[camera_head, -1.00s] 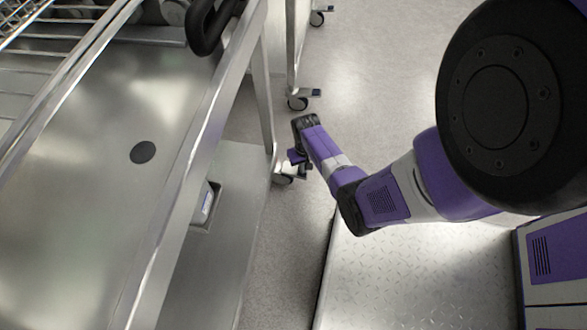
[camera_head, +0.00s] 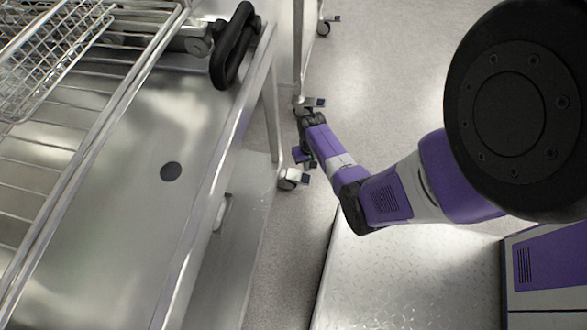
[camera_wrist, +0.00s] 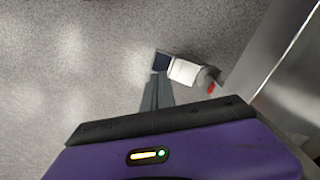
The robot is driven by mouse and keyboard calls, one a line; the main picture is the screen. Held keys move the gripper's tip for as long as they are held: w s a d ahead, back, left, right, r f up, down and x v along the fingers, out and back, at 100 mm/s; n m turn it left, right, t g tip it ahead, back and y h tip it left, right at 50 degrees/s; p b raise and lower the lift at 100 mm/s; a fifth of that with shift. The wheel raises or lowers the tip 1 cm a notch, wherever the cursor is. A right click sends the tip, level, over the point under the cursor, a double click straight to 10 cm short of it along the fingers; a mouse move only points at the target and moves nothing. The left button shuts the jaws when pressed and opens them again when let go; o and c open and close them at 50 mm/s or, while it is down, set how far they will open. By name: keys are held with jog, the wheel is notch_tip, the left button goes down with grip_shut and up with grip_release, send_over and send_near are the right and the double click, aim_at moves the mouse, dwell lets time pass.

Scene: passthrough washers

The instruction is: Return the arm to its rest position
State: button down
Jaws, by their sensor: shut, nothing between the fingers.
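My arm (camera_head: 395,190) is folded down beside the steel washer table, its purple and grey links bent at the elbow. My gripper lies at the far lower end of the arm, near a table caster; its fingers are hard to make out in the head view. In the wrist view my gripper (camera_wrist: 157,92) shows two grey fingers together, pointing at the floor, with nothing between them. The fingertips appear close to the caster (camera_wrist: 187,70) in that picture; the gap in depth cannot be told.
The steel table (camera_head: 120,215) fills the left, with a wire basket (camera_head: 60,60) and a black handle (camera_head: 233,45) on it. Its caster (camera_head: 290,178) stands close to my arm. Open floor (camera_head: 390,60) lies beyond my arm.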

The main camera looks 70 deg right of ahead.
jog(key=shift+a, duration=0.1)
jog(key=w+a+r+n+t+h, duration=0.1)
jog(key=w+a+r+n+t, duration=0.1)
jog(key=a, duration=0.7)
jog(key=w+a+r+n+t+h, duration=0.1)
jog(key=a+n+t+h, duration=0.1)
jog(key=a, duration=0.7)
jog(key=s+a+r+n+t, duration=0.2)
jog(key=a+r+t, duration=0.2)
jog(key=a+r, duration=0.3)
jog(key=s+a+r+n+t+y, duration=0.1)
jog(key=s+a+r+n+t, duration=0.1)
jog(key=r, duration=0.9)
jog(key=s+a+r+n+t+y, duration=0.1)
jog(key=s+a+r+t, duration=0.15)
jog(key=r, duration=0.85)
jog(key=s+a+r+n+t+y, duration=0.1)
jog(key=s+a+r+n+t, duration=0.1)
jog(key=r, duration=0.9)
notch_tip(320, 180, up, 24)
jog(key=p, duration=2.4)
jog(key=shift+a, duration=0.15)
